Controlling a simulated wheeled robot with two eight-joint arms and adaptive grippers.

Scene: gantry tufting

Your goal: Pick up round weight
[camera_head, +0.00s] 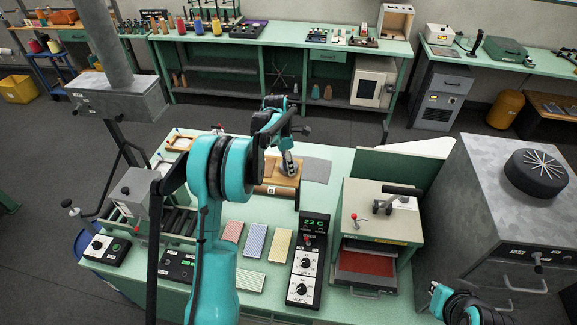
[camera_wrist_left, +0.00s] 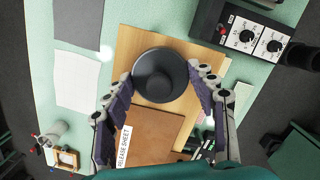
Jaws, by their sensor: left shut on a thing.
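The round weight (camera_wrist_left: 152,88) is a dark disc with a raised knob, seen from above in the left wrist view. My left gripper (camera_wrist_left: 160,82) is shut on it, with one finger at each side of its rim. The weight is over a pale wooden board (camera_wrist_left: 176,54); I cannot tell whether it touches the board. In the head view my left gripper (camera_head: 288,163) points down over the board (camera_head: 284,180), and the weight is mostly hidden there. Only part of my right arm shows at the lower right of the head view; its fingers are out of sight.
A brown sheet labelled "RELEASE SHEET" (camera_wrist_left: 150,138) lies on the board beside the weight. A control box with dials (camera_head: 305,275) and a press (camera_head: 375,225) stand to the right on the green table. Patterned swatches (camera_head: 255,240) lie in front. A grey sheet (camera_head: 316,170) lies beside the board.

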